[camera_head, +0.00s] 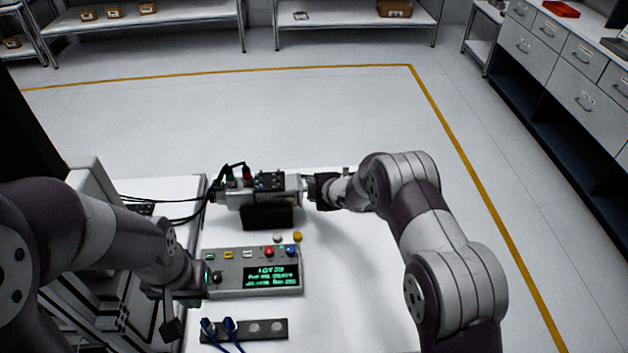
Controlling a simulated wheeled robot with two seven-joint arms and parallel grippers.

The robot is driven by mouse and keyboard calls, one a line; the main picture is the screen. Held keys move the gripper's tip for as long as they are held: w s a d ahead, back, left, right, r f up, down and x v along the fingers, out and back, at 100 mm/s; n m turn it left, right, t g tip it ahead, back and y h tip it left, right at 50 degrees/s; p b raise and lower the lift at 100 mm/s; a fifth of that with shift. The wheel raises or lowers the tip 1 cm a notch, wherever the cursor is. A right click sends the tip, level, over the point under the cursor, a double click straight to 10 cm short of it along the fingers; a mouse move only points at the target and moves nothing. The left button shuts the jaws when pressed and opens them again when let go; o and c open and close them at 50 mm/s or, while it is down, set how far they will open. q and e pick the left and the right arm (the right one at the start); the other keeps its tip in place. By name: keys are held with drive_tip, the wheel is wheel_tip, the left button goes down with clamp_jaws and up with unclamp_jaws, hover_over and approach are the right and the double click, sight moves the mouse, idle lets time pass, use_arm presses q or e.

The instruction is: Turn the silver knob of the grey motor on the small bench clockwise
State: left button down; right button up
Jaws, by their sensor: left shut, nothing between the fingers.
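The grey motor (262,192) lies on its dark mount (268,217) on the small white bench (345,270), its shaft end pointing right. My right gripper (316,189) comes in from the right and is at that end of the motor. It covers the silver knob, so I cannot make out the knob or whether the fingers are closed on it. My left gripper (173,326) is at the lower left, shut and empty, pointing down beside the bench's left part, well away from the motor.
A control box (235,285) with coloured buttons and a green-text display stands in front of the motor. A dark strip (268,329) with blue plugs lies nearer. Black cables (180,218) run left from the motor. The bench's front right is clear.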

idle(0.3)
drive_tip(key=o, duration=1)
drive_tip(key=shift+o, duration=0.2)
drive_tip(key=b+v, duration=0.1)
drive_tip(key=v, duration=1.1)
drive_tip(key=shift+r+b, duration=0.3)
drive_tip(key=shift+b, duration=0.1)
drive_tip(key=shift+d, duration=0.15)
